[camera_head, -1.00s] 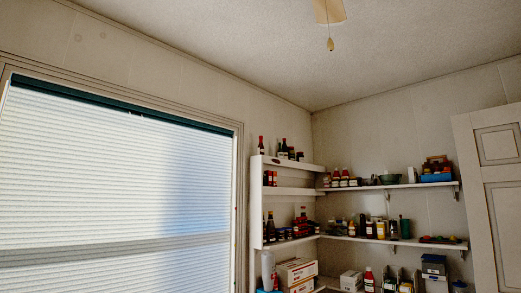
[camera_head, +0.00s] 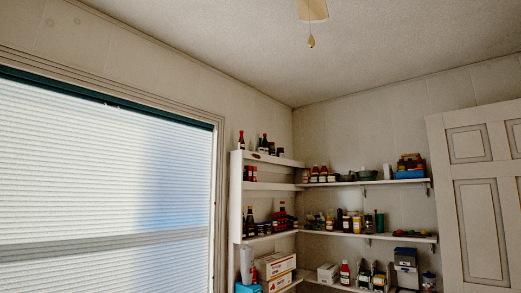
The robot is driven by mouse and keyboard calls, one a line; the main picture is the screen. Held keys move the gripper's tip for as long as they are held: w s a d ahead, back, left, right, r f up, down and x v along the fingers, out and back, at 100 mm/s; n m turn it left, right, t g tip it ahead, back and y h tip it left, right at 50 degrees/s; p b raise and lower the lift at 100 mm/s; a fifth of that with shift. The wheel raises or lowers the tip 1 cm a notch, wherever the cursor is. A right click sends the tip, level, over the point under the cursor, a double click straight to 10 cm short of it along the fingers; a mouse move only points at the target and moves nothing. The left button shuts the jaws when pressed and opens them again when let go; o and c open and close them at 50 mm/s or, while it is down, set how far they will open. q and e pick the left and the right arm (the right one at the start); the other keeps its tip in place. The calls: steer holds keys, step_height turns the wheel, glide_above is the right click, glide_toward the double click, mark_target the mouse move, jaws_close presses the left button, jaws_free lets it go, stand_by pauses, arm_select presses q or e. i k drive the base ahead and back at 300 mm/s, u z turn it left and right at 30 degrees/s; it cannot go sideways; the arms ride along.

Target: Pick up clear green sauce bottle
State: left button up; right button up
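Several bottles stand on the corner shelves, small and far off. A dark green upright item (camera_head: 379,222) stands at the right part of the middle right-hand shelf; it may be a green bottle, but I cannot tell. Dark bottles (camera_head: 264,143) stand on top of the left shelf unit, and another dark bottle (camera_head: 250,222) is on its lower shelf. I cannot tell which of these is the clear green sauce bottle. Neither of my grippers is in view.
A white shelf unit (camera_head: 237,200) meets the right wall's shelves in the corner. A window with white blinds (camera_head: 100,190) fills the left. A white panelled door (camera_head: 437,190) stands at the right. Boxes (camera_head: 275,264) and a red bottle (camera_head: 345,272) sit low down. The floor is out of view.

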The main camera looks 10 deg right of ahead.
mark_target(259, 148)
steer(key=z, duration=0.7)
steer(key=i, duration=1.8)
steer(key=z, duration=0.6)
steer(key=i, duration=2.05)
steer(key=u, duration=0.4)
